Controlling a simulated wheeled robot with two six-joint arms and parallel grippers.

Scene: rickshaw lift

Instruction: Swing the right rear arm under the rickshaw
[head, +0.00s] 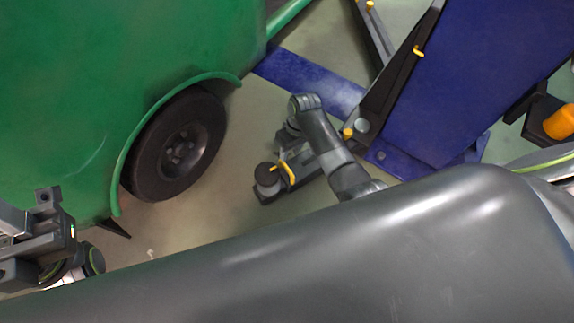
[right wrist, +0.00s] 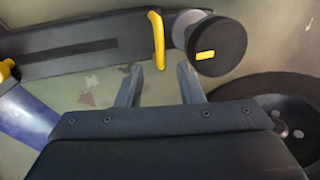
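The green rickshaw (head: 95,75) fills the left of the head view, its dark rear wheel (head: 178,145) facing me. The dark lift arm (head: 312,170) reaches from the blue post toward the wheel, with a round black pad (head: 268,176) at its end. A yellow handle (head: 288,173) stands beside the pad. In the right wrist view, my right gripper (right wrist: 160,75) is open and empty, the yellow handle (right wrist: 158,40) just beyond and between its fingertips. The round pad (right wrist: 216,46) is right of it. My left gripper (head: 48,235) is at the left edge; its fingers are unclear.
The blue lift post (head: 465,75) stands at the right, with a blue floor plate (head: 315,80) running toward the rickshaw. Another dark lift arm (head: 372,32) extends at the top. Bare floor (head: 228,215) lies between the wheel and the pad. An orange object (head: 560,122) is at far right.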

